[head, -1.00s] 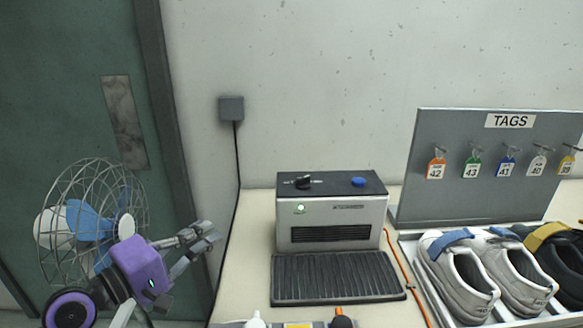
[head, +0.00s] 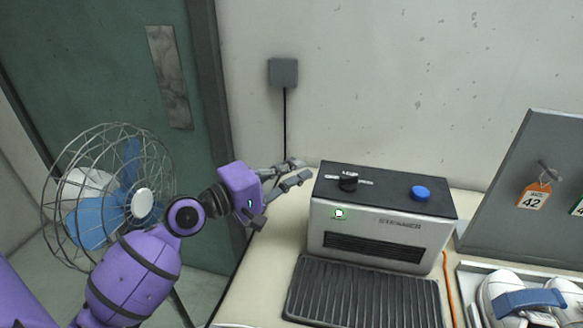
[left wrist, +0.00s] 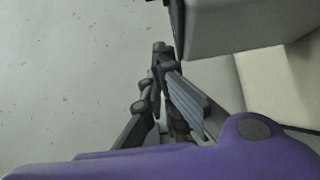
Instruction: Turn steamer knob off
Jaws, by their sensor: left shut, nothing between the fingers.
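The steamer (head: 378,238) is a grey box with a dark top, standing on the table. Its black knob (head: 348,182) is on the top at the left, beside a pale scale. A round light (head: 339,213) on the front glows whitish green. My left gripper (head: 302,172) is shut and empty, just left of the steamer and near the height of its top, apart from the knob. In the left wrist view, the fingers (left wrist: 162,58) point towards the top of the picture, and a grey box body, seemingly the steamer (left wrist: 235,28), is to their right. My right gripper is out of view.
A blue button (head: 420,193) sits on the steamer's right top. A ribbed dark mat (head: 362,298) lies in front. A caged fan (head: 108,195) stands behind my left arm. The tag board (head: 528,160) and shoes (head: 520,300) are at right. A cord hangs from a wall box (head: 283,72).

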